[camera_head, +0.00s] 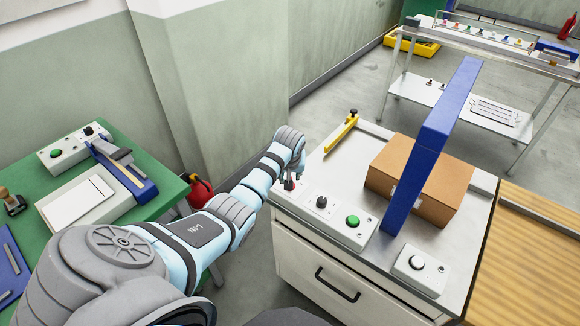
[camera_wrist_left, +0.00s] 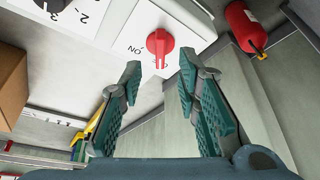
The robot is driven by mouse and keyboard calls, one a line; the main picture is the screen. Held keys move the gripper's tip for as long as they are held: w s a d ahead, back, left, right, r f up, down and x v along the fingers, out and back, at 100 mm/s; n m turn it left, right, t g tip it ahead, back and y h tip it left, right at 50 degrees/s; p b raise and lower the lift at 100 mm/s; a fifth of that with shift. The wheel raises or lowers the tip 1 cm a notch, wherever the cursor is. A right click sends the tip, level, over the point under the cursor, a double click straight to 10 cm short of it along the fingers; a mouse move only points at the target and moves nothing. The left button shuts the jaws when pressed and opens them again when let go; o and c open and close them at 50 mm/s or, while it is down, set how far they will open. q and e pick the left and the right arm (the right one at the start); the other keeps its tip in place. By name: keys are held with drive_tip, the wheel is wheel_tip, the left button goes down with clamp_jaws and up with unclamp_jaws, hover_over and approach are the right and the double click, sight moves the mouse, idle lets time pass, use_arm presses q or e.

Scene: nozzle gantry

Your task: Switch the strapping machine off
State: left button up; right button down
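The strapping machine is a white cabinet with a blue arch (camera_head: 432,145) over its top. A red rotary switch (camera_wrist_left: 160,43) sits on a white plate in the left wrist view, with an "ON" mark at its left and a partly unreadable mark below. I cannot tell which mark it points to. In the head view the red switch (camera_head: 290,184) is partly hidden beneath my left gripper (camera_head: 291,174). My left gripper also shows in the left wrist view (camera_wrist_left: 160,67), its fingers apart and empty, tips just short of the switch. My right gripper is not in view.
Beside the switch are a black knob (camera_head: 321,202) and a green button (camera_head: 352,221); a white button (camera_head: 416,262) is farther right. A cardboard box (camera_head: 418,181) stands under the arch. A yellow-handled part (camera_head: 341,132) lies behind. A red extinguisher (camera_wrist_left: 243,25) stands off the machine.

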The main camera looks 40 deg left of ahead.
use_arm(q)
drive_tip(key=v, duration=0.6)
drive_tip(key=shift+r, duration=0.25)
drive_tip(key=shift+s+d, duration=0.1)
